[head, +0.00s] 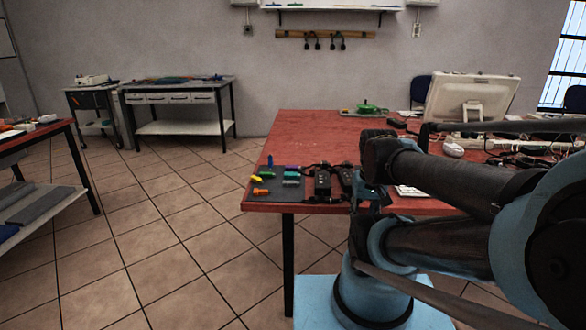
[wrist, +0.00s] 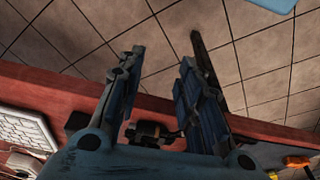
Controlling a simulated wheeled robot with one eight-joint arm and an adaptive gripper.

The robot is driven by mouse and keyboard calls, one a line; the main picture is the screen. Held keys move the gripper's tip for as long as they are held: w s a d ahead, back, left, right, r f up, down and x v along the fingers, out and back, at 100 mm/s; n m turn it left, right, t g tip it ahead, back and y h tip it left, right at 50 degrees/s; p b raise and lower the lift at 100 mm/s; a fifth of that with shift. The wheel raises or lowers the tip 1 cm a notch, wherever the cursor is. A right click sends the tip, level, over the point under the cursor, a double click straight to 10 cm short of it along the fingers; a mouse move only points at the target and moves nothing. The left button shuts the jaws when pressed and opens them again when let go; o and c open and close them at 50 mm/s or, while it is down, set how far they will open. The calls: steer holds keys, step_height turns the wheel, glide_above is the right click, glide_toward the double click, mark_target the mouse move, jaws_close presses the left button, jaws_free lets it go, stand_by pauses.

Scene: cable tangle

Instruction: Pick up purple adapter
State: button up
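A small purple piece (head: 292,167), likely the purple adapter, lies at the back of a dark mat (head: 292,193) on the near left corner of the red table. It is tiny in the head view, and I cannot make it out in the wrist view. My gripper (wrist: 162,60) is open and empty in the wrist view, its two fingers well apart over the table's edge and the floor. In the head view my arm reaches in from the right, and its end is to the right of the mat, apart from the purple piece.
Blue, yellow, green, teal and orange (head: 260,192) pieces share the mat. Black power bricks (head: 322,184) lie just right of it. A monitor (head: 472,100), cables and a white mouse (head: 453,150) crowd the table's right side. The back left of the tabletop (head: 310,130) is clear.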

steer(key=o, duration=0.3)
steer(key=shift+a, duration=0.1)
steer(key=shift+o, duration=0.6)
steer(key=shift+a+r+n, duration=0.15)
steer(key=shift+r+n, duration=0.15)
steer(key=shift+r, duration=0.6)
steer(key=w+a+r+n+g, duration=0.1)
steer(key=w+a+r+n, duration=0.3)
steer(key=w+r, duration=0.3)
steer(key=w+a+r+n, duration=0.4)
steer(key=w+a, duration=0.1)
steer(key=w, duration=0.4)
steer(key=w+a+r+n+g, duration=0.1)
steer(key=w+a+r+n, duration=0.3)
steer(key=w+r, duration=0.3)
steer(key=n, duration=0.4)
glide_above(292, 166)
steer(key=f, duration=1)
steer(key=shift+w+a+f, duration=0.15)
steer(key=shift+w+f, duration=0.1)
steer(key=shift+f, duration=0.15)
steer(key=shift+s+f, duration=0.15)
steer(key=shift+f, duration=3.1)
